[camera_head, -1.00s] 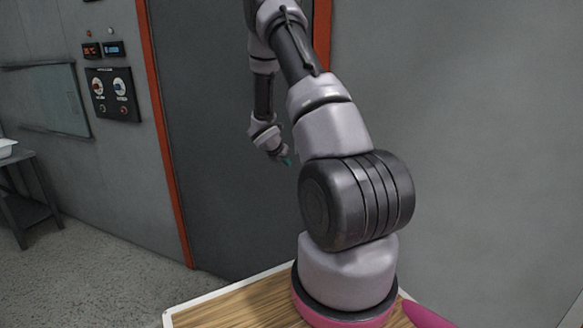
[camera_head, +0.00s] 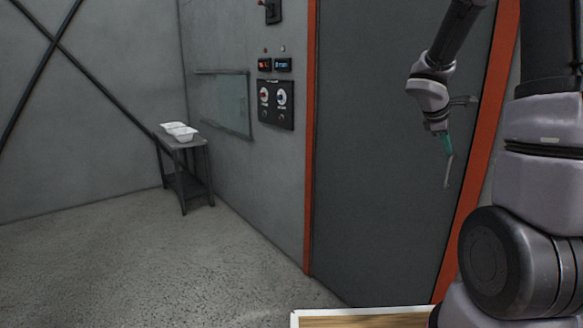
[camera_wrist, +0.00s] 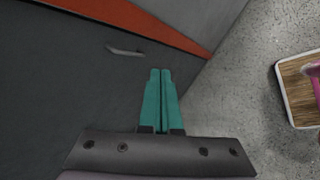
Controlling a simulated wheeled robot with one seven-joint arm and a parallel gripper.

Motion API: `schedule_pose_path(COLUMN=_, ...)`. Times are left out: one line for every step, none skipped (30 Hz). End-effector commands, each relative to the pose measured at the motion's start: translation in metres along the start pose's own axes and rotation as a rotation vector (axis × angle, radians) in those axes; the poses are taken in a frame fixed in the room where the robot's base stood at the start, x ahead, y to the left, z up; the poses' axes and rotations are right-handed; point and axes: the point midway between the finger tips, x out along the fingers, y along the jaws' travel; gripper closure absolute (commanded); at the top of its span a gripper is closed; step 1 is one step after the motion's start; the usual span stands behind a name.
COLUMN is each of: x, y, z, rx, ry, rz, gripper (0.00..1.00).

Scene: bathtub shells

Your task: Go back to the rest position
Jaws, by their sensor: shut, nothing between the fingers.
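My gripper (camera_head: 448,151) hangs in front of the dark grey door at the right of the head view. In the wrist view its two teal fingers (camera_wrist: 160,72) lie side by side, shut, with nothing between them. The arm is bent, with the fingers pointing down in the head view. A thin grey handle (camera_wrist: 125,50) on the door shows just beyond the fingertips in the wrist view; I cannot tell the exact gap, but no grip on it shows.
The dark door (camera_head: 375,120) has an orange frame (camera_head: 309,150). White shells (camera_head: 180,131) stand on a small dark table (camera_head: 185,165) at the left. A control panel (camera_head: 275,103) is on the wall. The speckled floor (camera_head: 150,260) between is clear.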

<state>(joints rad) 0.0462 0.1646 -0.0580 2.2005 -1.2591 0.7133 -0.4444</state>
Motion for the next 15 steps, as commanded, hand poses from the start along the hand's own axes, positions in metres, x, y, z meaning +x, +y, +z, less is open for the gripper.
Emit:
schedule_pose_path(x=-0.026, y=-0.005, z=0.009, rx=0.126, ry=0.026, rz=-0.011, gripper=1.00)
schedule_pose_path(x=-0.039, y=-0.010, z=0.013, rx=0.201, ry=0.040, rz=-0.025, gripper=1.00)
schedule_pose_path(x=-0.056, y=-0.018, z=0.018, rx=0.299, ry=0.062, rz=-0.045, gripper=1.00)
schedule_pose_path(x=-0.069, y=-0.024, z=0.021, rx=0.372, ry=0.079, rz=-0.062, gripper=1.00)
schedule_pose_path(x=-0.082, y=-0.030, z=0.023, rx=0.445, ry=0.097, rz=-0.080, gripper=1.00)
schedule_pose_path(x=-0.098, y=-0.039, z=0.026, rx=0.538, ry=0.122, rz=-0.106, gripper=1.00)
schedule_pose_path(x=-0.110, y=-0.046, z=0.028, rx=0.608, ry=0.143, rz=-0.127, gripper=1.00)
schedule_pose_path(x=-0.122, y=-0.053, z=0.029, rx=0.676, ry=0.164, rz=-0.149, gripper=1.00)
schedule_pose_path(x=-0.138, y=-0.063, z=0.031, rx=0.766, ry=0.193, rz=-0.182, gripper=1.00)
schedule_pose_path(x=-0.150, y=-0.070, z=0.032, rx=0.831, ry=0.216, rz=-0.208, gripper=1.00)
schedule_pose_path(x=-0.161, y=-0.078, z=0.032, rx=0.896, ry=0.239, rz=-0.236, gripper=1.00)
schedule_pose_path(x=-0.177, y=-0.089, z=0.032, rx=0.979, ry=0.271, rz=-0.276, gripper=1.00)
schedule_pose_path(x=-0.188, y=-0.097, z=0.032, rx=1.041, ry=0.295, rz=-0.308, gripper=1.00)
schedule_pose_path(x=-0.200, y=-0.104, z=0.032, rx=1.099, ry=0.321, rz=-0.340, gripper=1.00)
schedule_pose_path(x=-0.214, y=-0.115, z=0.031, rx=1.171, ry=0.352, rz=-0.386, gripper=1.00)
